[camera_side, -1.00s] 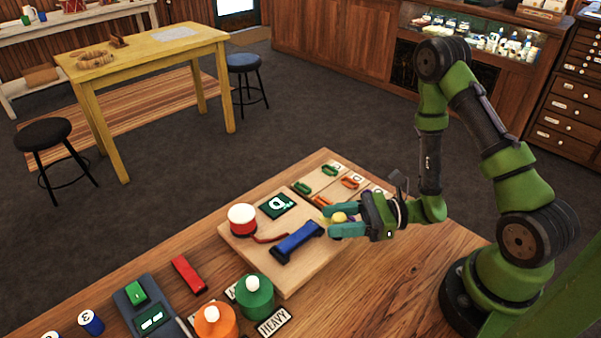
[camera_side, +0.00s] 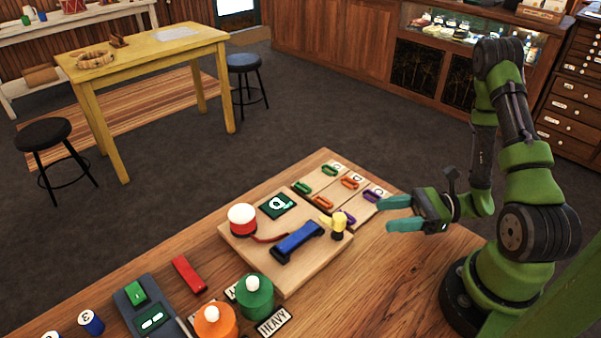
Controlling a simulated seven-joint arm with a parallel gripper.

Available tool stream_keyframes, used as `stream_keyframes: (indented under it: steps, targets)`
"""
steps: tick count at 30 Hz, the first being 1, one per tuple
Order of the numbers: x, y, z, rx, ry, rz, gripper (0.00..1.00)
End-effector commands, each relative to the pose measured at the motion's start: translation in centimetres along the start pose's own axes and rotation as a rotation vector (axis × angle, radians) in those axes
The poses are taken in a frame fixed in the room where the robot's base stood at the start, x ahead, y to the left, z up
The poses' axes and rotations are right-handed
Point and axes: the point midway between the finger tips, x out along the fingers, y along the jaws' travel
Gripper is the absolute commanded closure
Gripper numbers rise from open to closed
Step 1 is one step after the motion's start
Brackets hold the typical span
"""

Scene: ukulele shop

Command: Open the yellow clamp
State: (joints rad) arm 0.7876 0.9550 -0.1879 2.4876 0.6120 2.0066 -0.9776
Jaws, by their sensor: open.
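The yellow clamp (camera_side: 338,226) stands at the right end of the wooden board (camera_side: 291,281), just beyond the end of the blue bar (camera_side: 298,241). A yellow arm of the clamp points up and to the left. It is too small to tell for sure whether it is open or closed. My gripper (camera_side: 389,214) is open and empty, to the right of the clamp and apart from it. Its two teal fingers point left, toward the clamp.
A red drum with a white top (camera_side: 242,219) and a dark green tile (camera_side: 277,205) sit on the board. Small coloured pieces, such as an orange one (camera_side: 349,181), lie behind. Green (camera_side: 254,299) and orange (camera_side: 214,322) knobbed weights stand in front. Table space right of the board is clear.

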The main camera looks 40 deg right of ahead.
Motion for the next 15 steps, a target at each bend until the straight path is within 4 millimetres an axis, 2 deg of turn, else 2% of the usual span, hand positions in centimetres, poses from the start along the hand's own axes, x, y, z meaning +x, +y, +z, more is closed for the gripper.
stream_keyframes:
  steps: [3, 6, 10, 15]
  targets:
    - [-2.4, -0.1, 0.0, -0.001, 0.001, -0.006, 0.46]
    - [-3.8, -0.1, 0.0, -0.002, 0.000, -0.004, 0.46]
    - [-4.7, -0.1, 0.0, 0.000, 0.000, -0.002, 0.46]
    - [-5.0, 0.0, 0.0, 0.001, 0.000, 0.000, 0.46]
